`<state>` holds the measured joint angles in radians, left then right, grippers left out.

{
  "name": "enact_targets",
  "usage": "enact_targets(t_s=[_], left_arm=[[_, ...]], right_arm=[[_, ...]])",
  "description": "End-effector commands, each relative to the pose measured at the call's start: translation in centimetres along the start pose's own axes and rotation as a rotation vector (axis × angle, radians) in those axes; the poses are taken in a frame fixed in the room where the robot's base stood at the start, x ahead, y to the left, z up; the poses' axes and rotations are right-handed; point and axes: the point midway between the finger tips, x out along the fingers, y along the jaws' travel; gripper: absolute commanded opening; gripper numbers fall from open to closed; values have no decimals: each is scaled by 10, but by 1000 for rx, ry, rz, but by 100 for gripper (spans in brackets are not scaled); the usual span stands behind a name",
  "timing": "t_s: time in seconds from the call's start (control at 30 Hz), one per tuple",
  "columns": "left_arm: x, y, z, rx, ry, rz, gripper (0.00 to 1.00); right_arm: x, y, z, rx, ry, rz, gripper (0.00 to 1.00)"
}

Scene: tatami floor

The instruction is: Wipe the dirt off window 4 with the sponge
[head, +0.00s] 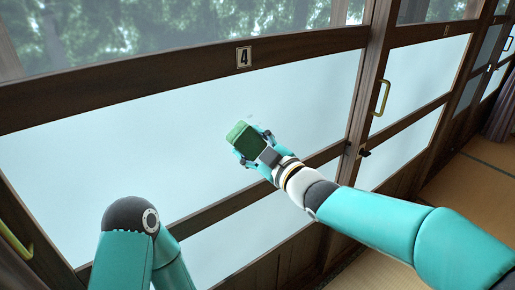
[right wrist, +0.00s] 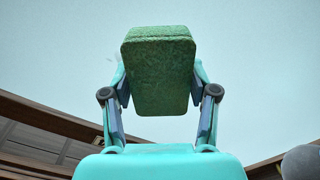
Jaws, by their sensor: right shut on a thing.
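Window 4 is a wide frosted pane (head: 120,150) under a dark wooden rail with a number 4 plate (head: 243,57). My right gripper (head: 254,146) is shut on a green sponge (head: 243,137), in front of the right part of this pane. In the right wrist view the sponge (right wrist: 160,65) sits between both fingers, with the pale pane behind it. I cannot tell whether the sponge touches the glass. A faint pale mark (head: 253,119) shows on the pane just above the sponge. My left arm shows at the bottom, but its gripper is out of view.
A brass handle (head: 382,97) and a dark latch (head: 364,152) are on the door frame to the right. Another brass handle (head: 14,238) is at the lower left. A wooden crossbar (head: 225,205) runs below the pane. Tatami floor (head: 465,190) lies at the right.

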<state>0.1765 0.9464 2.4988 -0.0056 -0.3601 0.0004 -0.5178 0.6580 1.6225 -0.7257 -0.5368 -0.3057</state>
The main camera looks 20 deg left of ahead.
Motion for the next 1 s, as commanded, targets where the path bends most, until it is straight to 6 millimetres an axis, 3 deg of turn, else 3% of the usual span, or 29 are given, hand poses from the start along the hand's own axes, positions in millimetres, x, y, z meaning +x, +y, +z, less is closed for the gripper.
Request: enact_targets(t_s=[0.1, 0.33, 0.7, 1.0], left_arm=[[16, -6, 0, 0, 0, 0, 40], [25, -9, 0, 0, 0, 0, 40], [10, -4, 0, 0, 0, 0, 40], [-7, 2, 0, 0, 0, 0, 40]], right_arm=[[0, -12, -4, -1, 3, -1, 31], [-1, -20, -14, -1, 2, 0, 31], [2, -8, -29, 0, 2, 3, 31], [0, 14, -18, 0, 3, 8, 31]])
